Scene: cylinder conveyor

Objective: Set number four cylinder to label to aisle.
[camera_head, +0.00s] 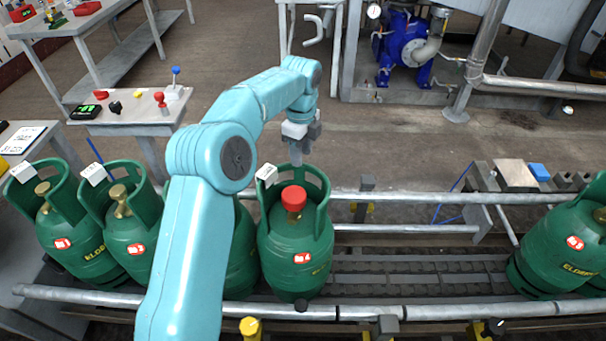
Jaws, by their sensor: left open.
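Several green gas cylinders stand in a row on the conveyor (420,268). The fourth from the left, a green cylinder (290,262) with a red cap (294,197), has a white tag (267,175) on its collar and a small red and white label on its body. My left gripper (302,150) is open just above and behind this cylinder's collar, with nothing seen in it. I cannot tell whether it touches the collar. My left arm hides much of the third cylinder (240,255). My right gripper is out of view.
Two more green cylinders (100,230) stand at left with brass valves; others (570,250) stand at the right end. The belt between is clear. Metal rails (430,197) run along it. A control table (130,118) stands behind at left, and a blue pump (405,45) behind.

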